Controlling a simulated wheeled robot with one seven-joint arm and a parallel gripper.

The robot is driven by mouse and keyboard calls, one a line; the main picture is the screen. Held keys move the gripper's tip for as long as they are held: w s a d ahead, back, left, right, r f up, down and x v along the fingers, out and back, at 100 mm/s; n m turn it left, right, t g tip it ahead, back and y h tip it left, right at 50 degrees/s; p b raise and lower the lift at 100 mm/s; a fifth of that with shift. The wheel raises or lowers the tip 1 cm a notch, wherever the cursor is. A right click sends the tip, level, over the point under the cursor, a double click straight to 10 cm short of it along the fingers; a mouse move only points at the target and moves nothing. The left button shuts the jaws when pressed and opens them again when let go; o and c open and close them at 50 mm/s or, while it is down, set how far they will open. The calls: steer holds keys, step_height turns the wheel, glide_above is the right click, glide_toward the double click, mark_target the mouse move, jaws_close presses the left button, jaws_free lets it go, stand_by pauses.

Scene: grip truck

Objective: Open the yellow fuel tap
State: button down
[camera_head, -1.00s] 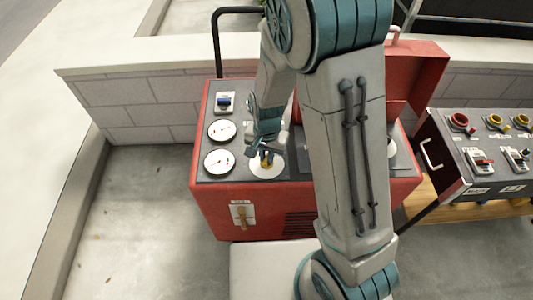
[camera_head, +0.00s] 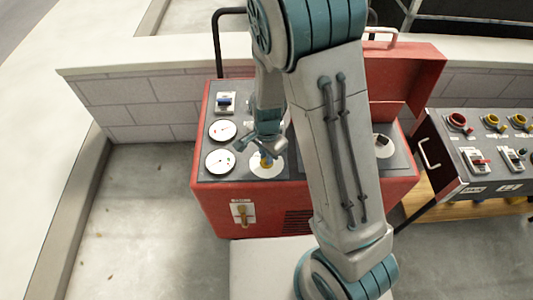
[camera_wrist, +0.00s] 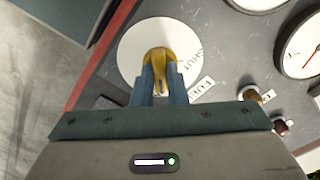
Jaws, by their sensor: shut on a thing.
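The yellow fuel tap (camera_wrist: 166,62) stands on a round white disc (camera_wrist: 134,44) in the wrist view, with "SHUT" and "FUEL" labels beside it. My gripper (camera_wrist: 165,78) is shut on the tap, one finger on each side of its handle. In the head view the tap (camera_head: 266,161) and its disc (camera_head: 275,172) are on the dark top panel of the red machine (camera_head: 290,206). My gripper (camera_head: 263,151) reaches down over the tap and partly hides it there.
Two white gauges (camera_head: 221,146) and a blue switch (camera_head: 225,101) sit left of the tap. A brass lever (camera_head: 243,214) is on the machine's front. A control box (camera_head: 480,160) with red and yellow knobs stands at right. A block wall (camera_head: 130,108) is behind.

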steer(key=c, duration=1.4)
jaws_free()
steer(key=shift+c, duration=0.2)
step_height(320, 180, up, 14)
steer(key=p, duration=0.2)
steer(key=shift+f, duration=0.1)
steer(key=s+d+r+n+t+p, duration=0.2)
steer(key=s+d+r+n, duration=0.7)
steer(key=s+d+r, duration=0.2)
step_height(320, 180, up, 2)
steer(key=shift+s+d+r+t, duration=0.1)
steer(key=shift+s+d+t, duration=0.25)
steer(key=shift+s, duration=0.2)
